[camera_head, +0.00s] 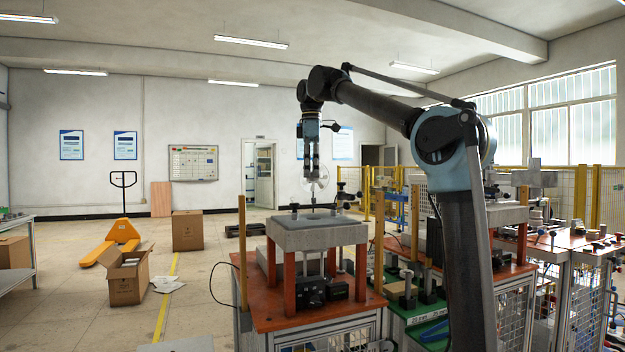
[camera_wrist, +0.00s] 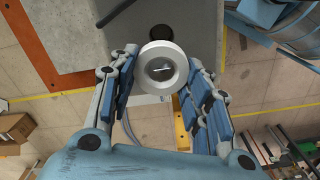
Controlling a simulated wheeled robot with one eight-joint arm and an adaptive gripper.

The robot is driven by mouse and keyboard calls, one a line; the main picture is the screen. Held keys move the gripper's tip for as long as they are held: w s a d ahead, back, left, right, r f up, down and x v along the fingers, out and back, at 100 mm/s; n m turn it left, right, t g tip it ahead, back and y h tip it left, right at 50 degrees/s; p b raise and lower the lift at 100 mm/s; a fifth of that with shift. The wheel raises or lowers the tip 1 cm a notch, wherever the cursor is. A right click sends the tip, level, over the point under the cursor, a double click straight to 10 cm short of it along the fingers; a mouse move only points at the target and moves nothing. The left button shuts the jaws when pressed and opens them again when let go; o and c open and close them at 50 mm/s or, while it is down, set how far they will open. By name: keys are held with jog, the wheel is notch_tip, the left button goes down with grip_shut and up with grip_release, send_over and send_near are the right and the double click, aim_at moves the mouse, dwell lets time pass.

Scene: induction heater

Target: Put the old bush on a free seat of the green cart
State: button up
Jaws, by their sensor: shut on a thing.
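My gripper (camera_head: 311,172) hangs pointing down above the grey block of the heater stand (camera_head: 318,236). In the wrist view my gripper (camera_wrist: 163,72) is shut on a pale thick ring, the old bush (camera_wrist: 163,49), with its hole facing the camera. The green cart (camera_head: 432,334) stands to the right of the heater stand. My arm hides part of it, and I cannot tell which of its seats are free.
The heater stand rests on an orange-topped table (camera_head: 265,312) with upright posts near its corners. More benches with equipment (camera_head: 575,250) crowd the right side. A yellow pallet jack (camera_head: 112,240) and cardboard boxes (camera_head: 188,231) stand on the open floor at left.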

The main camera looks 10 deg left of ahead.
jog(key=shift+r, duration=2.2)
